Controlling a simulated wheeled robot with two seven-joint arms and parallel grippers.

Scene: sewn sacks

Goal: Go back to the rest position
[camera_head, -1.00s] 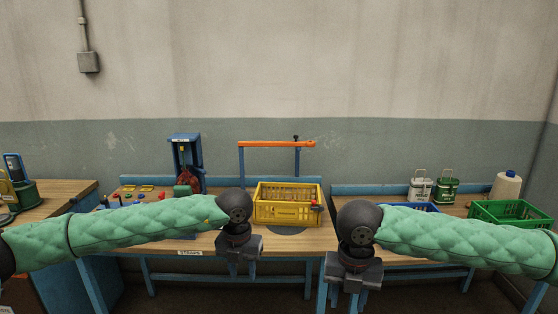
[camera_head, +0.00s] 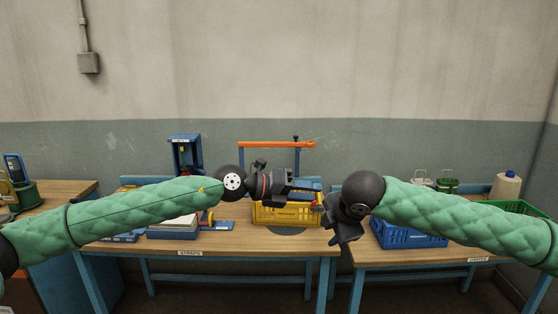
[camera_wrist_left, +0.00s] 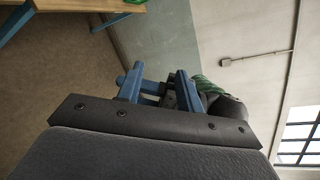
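My left gripper (camera_head: 308,187) is raised and points right in the head view, in front of the yellow crate (camera_head: 285,217). In the left wrist view its two blue fingers (camera_wrist_left: 160,80) stand apart, and I see nothing clearly held between them. My right gripper (camera_head: 342,229) hangs below its dark wrist joint, tilted down and to the left, near the gap between the two benches. Its fingers are too dark and small to read. Part of the right arm's green sleeve shows beyond the left fingers in the wrist view.
The left bench (camera_head: 255,245) carries a blue stand (camera_head: 185,149), a blue tray with a pale stack (camera_head: 172,228) and an orange bar frame (camera_head: 277,144).

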